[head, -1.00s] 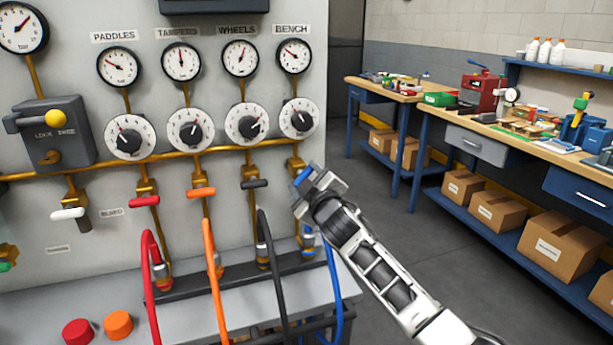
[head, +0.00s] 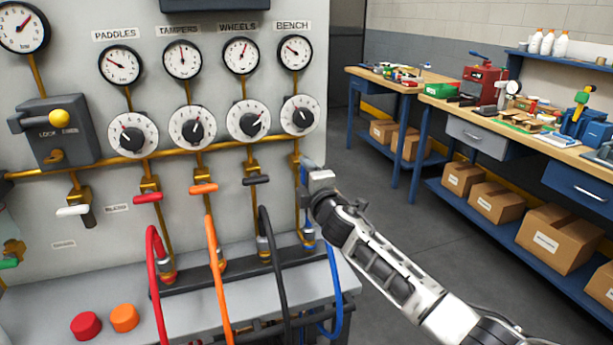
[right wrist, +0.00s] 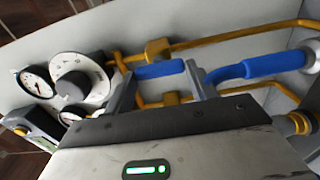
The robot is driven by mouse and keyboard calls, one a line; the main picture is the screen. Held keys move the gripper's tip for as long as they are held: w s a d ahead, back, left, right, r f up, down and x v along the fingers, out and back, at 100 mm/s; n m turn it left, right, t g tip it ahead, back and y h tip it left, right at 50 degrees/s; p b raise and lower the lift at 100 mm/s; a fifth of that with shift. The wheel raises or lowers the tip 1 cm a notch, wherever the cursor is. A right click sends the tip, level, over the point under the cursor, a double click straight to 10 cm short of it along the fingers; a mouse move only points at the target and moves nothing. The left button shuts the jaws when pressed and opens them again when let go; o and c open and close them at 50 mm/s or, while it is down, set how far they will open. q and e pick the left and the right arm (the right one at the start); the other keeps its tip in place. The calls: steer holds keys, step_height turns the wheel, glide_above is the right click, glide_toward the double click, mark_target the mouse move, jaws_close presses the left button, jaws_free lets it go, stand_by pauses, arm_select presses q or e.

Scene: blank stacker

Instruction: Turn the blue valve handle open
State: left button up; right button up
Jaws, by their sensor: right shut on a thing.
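The blue valve handle (head: 303,175) is under the BENCH gauge and dial, at the right end of the panel. My left gripper is not in view.
Red (head: 148,197), orange (head: 203,189) and black (head: 256,180) handles sit left along the panel. Red, orange, black and blue hoses (head: 333,290) rise below. A workbench (head: 467,185) with boxes is at the right. The floor between is clear.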

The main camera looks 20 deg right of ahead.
stand_by(0.6)
steer(key=o, duration=1)
steer(key=shift+s, duration=0.1)
steer(key=s, duration=1.5)
steer(key=shift+s+d+b, duration=0.25)
steer(key=shift+s+b, duration=0.1)
